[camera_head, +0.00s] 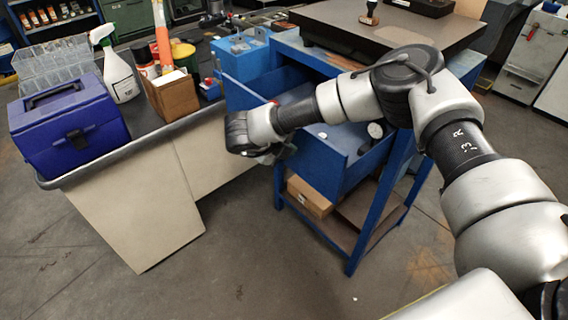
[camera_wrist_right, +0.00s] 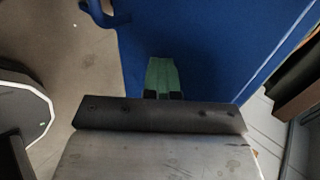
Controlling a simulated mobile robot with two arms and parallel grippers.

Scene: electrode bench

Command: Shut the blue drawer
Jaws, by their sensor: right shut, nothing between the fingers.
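The blue drawer (camera_head: 318,162) is pulled open from the blue bench in the head view, with part of its inside and a round dial gauge (camera_head: 375,130) showing. My right arm crosses over it and hides part of it. My right gripper (camera_head: 277,157) is shut and empty, at the outer side of the drawer's front panel. In the right wrist view its greenish fingers (camera_wrist_right: 162,74) are together in front of the blue panel (camera_wrist_right: 200,45); I cannot tell whether they touch it. A blue handle (camera_wrist_right: 108,14) shows at the top left there. My left gripper is not in view.
A dark workbench (camera_head: 160,132) on the left holds a blue toolbox (camera_head: 68,125), a spray bottle (camera_head: 118,75) and a cardboard box (camera_head: 174,97). A dark plate (camera_head: 340,35) tops the blue bench. Another carton (camera_head: 309,196) lies on its lower shelf. The floor in front is clear.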

